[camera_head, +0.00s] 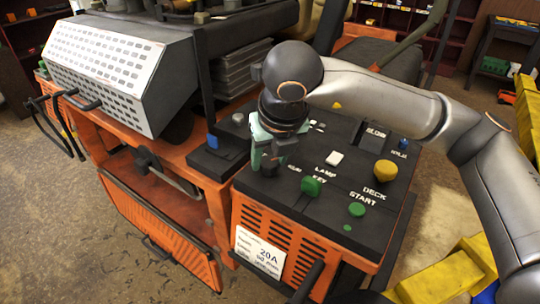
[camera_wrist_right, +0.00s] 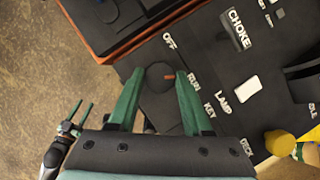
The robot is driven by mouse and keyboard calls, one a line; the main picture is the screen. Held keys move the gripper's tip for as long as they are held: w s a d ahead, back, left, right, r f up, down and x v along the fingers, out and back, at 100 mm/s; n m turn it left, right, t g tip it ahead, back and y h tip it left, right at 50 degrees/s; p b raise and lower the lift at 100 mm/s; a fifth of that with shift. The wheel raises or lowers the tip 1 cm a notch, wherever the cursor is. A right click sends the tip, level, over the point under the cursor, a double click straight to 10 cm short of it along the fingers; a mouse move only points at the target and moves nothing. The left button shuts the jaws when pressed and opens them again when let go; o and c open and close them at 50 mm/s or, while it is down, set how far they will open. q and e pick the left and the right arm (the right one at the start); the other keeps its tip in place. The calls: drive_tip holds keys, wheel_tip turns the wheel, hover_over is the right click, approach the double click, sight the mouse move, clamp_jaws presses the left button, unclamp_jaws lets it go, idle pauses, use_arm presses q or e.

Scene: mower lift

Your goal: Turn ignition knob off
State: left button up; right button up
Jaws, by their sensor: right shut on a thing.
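The ignition knob (camera_wrist_right: 158,78) is round and black on the mower's dark control panel. It shows in the right wrist view between OFF and RUN lettering, with a small orange mark on its side toward RUN. My right gripper (camera_wrist_right: 158,73) has its green fingers on either side of the knob and is shut on it. In the head view my right gripper (camera_head: 268,160) points down at the panel's left part, and the arm and fingers hide most of the knob. My left gripper (camera_wrist_right: 83,108) shows small at the lower left of the right wrist view, its thin green fingers apart and empty.
The panel also carries a green key knob (camera_head: 311,187), a white lamp switch (camera_head: 334,158), a yellow deck knob (camera_head: 385,170) and a green start button (camera_head: 357,209). A grey perforated cover (camera_head: 110,75) stands at the left. Yellow parts (camera_head: 445,278) lie at the lower right.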

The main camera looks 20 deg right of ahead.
clamp_jaws()
drive_tip(key=n+b, duration=0.2)
drive_tip(key=shift+d+f+y+b, duration=0.1)
drive_tip(key=shift+f+y+b, duration=0.1)
drive_tip(key=shift+y+b, duration=0.2)
drive_tip(key=n+y+b, duration=0.1)
drive_tip(key=n+b, duration=0.1)
drive_tip(key=shift+w+n, duration=0.1)
drive_tip(key=shift+n, duration=0.2)
drive_tip(key=shift+d+r+n+y+b, duration=0.15)
drive_tip(key=shift+n+y+b, duration=0.2)
drive_tip(key=shift+n, duration=0.55)
drive_tip(key=shift+n+g+y, duration=0.25)
drive_tip(key=shift+n+g, duration=0.25)
drive_tip(key=shift+n, duration=0.4)
drive_tip(key=shift+w+d+r+n+g+y, duration=0.1)
drive_tip(key=shift+n+g+y, duration=0.4)
drive_tip(key=shift+n, duration=1.4)
